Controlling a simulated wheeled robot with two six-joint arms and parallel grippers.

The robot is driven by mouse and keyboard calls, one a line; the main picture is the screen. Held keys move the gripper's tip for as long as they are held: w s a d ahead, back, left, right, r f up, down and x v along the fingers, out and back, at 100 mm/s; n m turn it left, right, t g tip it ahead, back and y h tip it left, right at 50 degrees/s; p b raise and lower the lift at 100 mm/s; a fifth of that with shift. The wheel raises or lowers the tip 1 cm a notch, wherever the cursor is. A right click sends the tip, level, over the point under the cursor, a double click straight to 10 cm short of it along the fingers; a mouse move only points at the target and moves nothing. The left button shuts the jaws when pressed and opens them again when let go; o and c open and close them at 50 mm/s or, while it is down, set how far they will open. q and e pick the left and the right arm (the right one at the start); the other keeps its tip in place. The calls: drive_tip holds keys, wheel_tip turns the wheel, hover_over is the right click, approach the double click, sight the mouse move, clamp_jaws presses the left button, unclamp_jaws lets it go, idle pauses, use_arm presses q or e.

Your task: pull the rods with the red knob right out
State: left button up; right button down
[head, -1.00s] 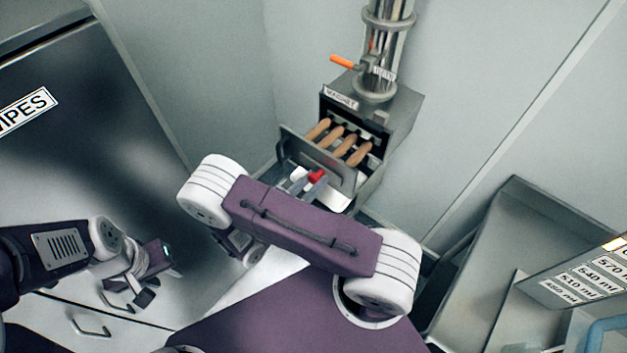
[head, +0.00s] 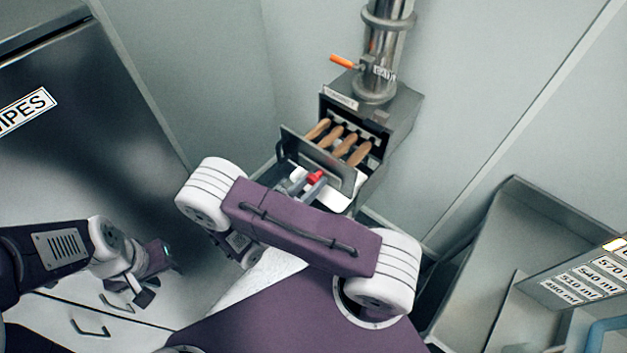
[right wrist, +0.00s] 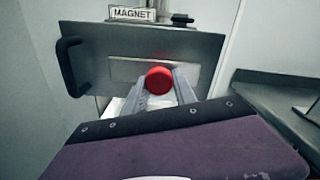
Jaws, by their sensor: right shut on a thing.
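The red knob (head: 315,177) sits in front of the metal plate (head: 312,150) of the magnet drawer. Several brown-coated rods (head: 340,139) run from behind the plate into the opening of the magnet housing (head: 400,110). My right gripper (head: 303,186) is shut on the red knob; the right wrist view shows the knob (right wrist: 158,80) between its fingertips, with the plate (right wrist: 110,62) just beyond. My left gripper (head: 146,288) is at the lower left, in front of the white drawers and far from the rods. Its jaw opening cannot be made out.
An orange-handled valve (head: 342,62) sits on the pipe above the housing. A dark cabinet (head: 90,120) stands at left. A metal counter (head: 500,240) and a volume label board (head: 580,280) are at right. A black handle (right wrist: 68,66) juts from the plate's left side.

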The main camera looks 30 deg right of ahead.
drive_tip(key=v, duration=0.8)
drive_tip(key=shift+s+a+b, duration=0.2)
drive_tip(key=shift+a+b, duration=0.1)
drive_tip(key=shift+b, duration=0.15)
drive_tip(key=c, duration=1)
unclamp_jaws()
